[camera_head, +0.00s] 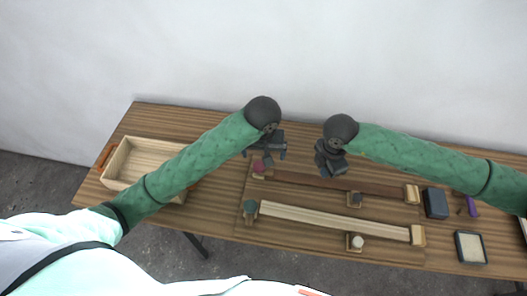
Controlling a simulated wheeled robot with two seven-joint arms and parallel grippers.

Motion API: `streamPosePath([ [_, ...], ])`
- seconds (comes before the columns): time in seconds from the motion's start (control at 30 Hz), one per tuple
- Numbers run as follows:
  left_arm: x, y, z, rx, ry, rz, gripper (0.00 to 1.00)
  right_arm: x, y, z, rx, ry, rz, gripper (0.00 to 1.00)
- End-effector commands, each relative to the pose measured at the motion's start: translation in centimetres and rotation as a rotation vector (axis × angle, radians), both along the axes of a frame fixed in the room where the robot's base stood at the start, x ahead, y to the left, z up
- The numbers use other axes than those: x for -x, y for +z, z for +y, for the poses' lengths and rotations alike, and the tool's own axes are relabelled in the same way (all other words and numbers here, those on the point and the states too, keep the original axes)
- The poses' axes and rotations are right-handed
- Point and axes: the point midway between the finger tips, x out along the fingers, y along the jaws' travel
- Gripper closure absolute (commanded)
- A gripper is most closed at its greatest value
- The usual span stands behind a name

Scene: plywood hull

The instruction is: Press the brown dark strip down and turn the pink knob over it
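The brown dark strip (380,188) lies along the far row of a wooden board, its right end at a pale block. The pink knob (258,167) stands at the strip's left end. My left gripper (265,153) is above and just beside the knob, with its fingers spread; I cannot tell whether it touches the knob. My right gripper (329,170) is over the strip's left-middle part and looks shut, with nothing visible in it. It hides a bit of the strip, and contact is not clear.
A pale strip (330,219) lies in the near row, with a dark green knob (249,206) at its left end. Small posts (355,199) stand beside the strips. An open wooden box (118,165) is at left. A dark blue box (435,203) and a framed pad (470,247) are at right.

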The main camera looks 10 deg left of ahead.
Motion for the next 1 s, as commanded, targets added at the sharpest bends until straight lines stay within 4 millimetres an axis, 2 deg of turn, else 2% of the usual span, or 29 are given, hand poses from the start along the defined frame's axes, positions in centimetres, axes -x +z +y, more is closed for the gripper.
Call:
streamPosePath([
  [1.0, 0.0, 0.9, 0.0, 0.0, 0.0, 0.0, 0.08, 0.0, 3.2, 0.0, -0.001, 0.0, 0.0, 1.0],
])
